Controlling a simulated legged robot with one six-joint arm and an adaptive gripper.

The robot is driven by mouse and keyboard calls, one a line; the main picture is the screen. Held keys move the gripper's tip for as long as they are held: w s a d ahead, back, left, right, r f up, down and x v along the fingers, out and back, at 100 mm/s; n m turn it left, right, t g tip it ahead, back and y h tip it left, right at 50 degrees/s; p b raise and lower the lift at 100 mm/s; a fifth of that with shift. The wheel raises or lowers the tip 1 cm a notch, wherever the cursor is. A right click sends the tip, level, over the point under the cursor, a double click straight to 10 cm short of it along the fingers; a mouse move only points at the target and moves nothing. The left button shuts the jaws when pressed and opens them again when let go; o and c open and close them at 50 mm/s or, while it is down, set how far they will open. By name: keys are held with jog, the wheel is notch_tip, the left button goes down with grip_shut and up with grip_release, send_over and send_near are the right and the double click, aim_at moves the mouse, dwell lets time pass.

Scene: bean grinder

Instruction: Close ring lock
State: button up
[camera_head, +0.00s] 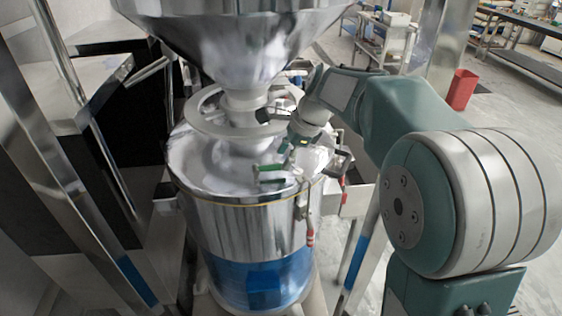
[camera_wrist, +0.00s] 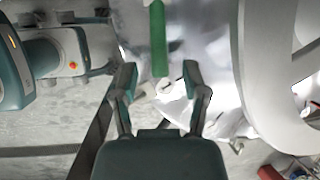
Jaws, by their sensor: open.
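A pale ring (camera_head: 199,122) circles the neck under the steel hopper (camera_head: 225,50); at the right of the wrist view it shows as a large curved band (camera_wrist: 262,75). A green handle (camera_head: 268,168) stands above the shiny lid of the drum (camera_head: 250,225). In the wrist view the green handle (camera_wrist: 158,40) lies ahead of and roughly between my fingertips. My gripper (camera_head: 303,143) is open above the lid, near the handle; its fingers (camera_wrist: 160,78) are apart with nothing held between them. I cannot tell whether the handle belongs to the ring, or whether the ring is closed.
A red-tipped lever (camera_head: 310,238) hangs at the drum's right side. Steel posts (camera_head: 75,200) and dark cabinets flank the left. A red bin (camera_head: 461,89) and benches stand far behind at the right, with open floor between.

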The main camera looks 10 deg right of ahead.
jog(key=shift+x, duration=1.15)
jog(key=shift+c, duration=0.3)
grip_shut()
